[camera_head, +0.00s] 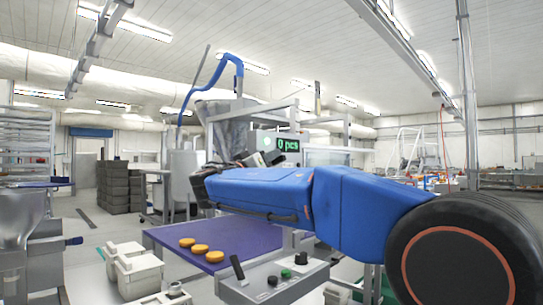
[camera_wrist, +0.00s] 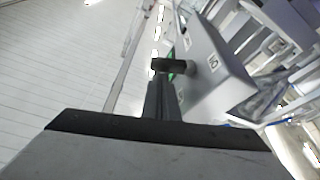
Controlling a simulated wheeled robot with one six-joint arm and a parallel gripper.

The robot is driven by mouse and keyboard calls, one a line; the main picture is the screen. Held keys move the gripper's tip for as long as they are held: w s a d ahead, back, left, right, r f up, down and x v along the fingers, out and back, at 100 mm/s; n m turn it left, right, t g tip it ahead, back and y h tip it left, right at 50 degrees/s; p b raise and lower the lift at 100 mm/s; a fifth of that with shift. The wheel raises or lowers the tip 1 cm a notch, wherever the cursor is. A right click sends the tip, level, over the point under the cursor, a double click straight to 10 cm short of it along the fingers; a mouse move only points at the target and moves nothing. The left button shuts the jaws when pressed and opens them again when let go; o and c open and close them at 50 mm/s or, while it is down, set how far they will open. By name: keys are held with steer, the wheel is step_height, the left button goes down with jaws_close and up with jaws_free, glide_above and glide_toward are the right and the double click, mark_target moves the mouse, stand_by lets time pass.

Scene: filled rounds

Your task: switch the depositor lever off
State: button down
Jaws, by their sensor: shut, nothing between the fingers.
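In the wrist view, a short black lever (camera_wrist: 168,66) sticks out from a grey box (camera_wrist: 222,82). A label (camera_wrist: 213,62) on the box, close to the lever's base, seems to read ON, turned over. A second, smaller label (camera_wrist: 187,41) is too small to read. My gripper (camera_wrist: 162,98) is shut and empty, with its dark fingers pointing at the lever and their tips right by it. I cannot tell whether they touch. In the head view, my arm hides the lever and most of the box; a green "0 pcs" display (camera_head: 288,145) shows behind my arm.
A purple belt (camera_head: 230,228) carries several orange rounds (camera_head: 201,250) below my arm. A control box (camera_head: 276,284) with a black stick, knobs and a green button stands in front. White containers (camera_head: 137,268) are at left. Dark crates (camera_head: 122,185) are stacked farther back.

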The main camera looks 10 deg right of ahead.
mark_target(282, 161)
steer(key=f+m+g+h, duration=0.1)
steer(key=m, duration=0.2)
steer(key=f+m+g+h, duration=0.1)
steer(key=m, duration=0.2)
steer(key=f+m+g, duration=0.1)
steer(key=m+g, duration=0.1)
steer(key=m, duration=0.2)
steer(key=shift+s+d+h, duration=0.3)
steer(key=shift+s+h, duration=0.05)
steer(key=shift+h, duration=0.05)
steer(key=shift+a, duration=0.1)
